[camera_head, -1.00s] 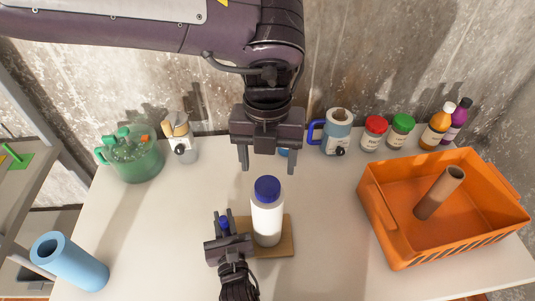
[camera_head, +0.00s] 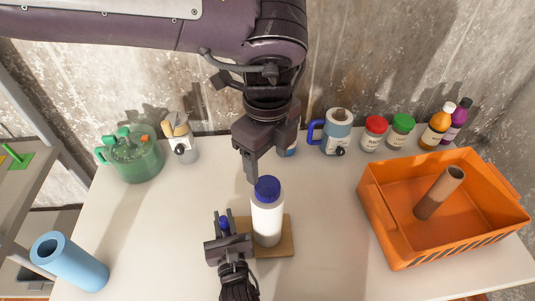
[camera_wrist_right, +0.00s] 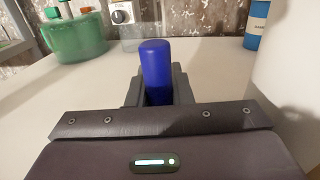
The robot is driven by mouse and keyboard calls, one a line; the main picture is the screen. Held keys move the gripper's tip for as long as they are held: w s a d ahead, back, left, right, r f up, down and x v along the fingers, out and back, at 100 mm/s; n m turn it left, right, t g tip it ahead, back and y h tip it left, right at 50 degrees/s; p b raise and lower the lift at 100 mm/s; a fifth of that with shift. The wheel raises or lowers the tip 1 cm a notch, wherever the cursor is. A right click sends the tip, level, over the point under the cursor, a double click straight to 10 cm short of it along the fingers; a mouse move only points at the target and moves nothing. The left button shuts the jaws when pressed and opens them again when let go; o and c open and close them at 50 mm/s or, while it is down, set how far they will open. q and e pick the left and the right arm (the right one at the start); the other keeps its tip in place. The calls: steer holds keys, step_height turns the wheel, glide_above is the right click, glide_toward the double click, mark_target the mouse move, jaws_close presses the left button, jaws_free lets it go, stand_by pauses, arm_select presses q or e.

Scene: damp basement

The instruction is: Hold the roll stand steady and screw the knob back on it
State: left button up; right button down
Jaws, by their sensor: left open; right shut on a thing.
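The roll stand has a wooden base (camera_head: 284,247) on the table, with an upright white roll (camera_head: 267,222) on it. A dark blue knob (camera_head: 267,188) sits on top of the roll; I cannot tell how tightly it is seated. My left gripper (camera_head: 258,168) is open just above and behind the knob, apart from it and seen nearly edge-on. My right gripper (camera_head: 224,228) is low at the left of the roll, shut on a blue upright post (camera_head: 224,222). The right wrist view shows the post (camera_wrist_right: 156,70) between the fingers. The post's lower end is hidden.
An orange crate (camera_head: 392,238) holding a brown tube (camera_head: 438,193) stands at right. Table between stand and crate is clear.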

mark_target(268, 185)
arm_select(q)
steer(key=shift+f, duration=4)
steer(key=c, duration=1)
steer(key=m, duration=0.5)
steer(key=shift+m, duration=0.4)
steer(key=m, duration=2)
steer(key=o, duration=1.1)
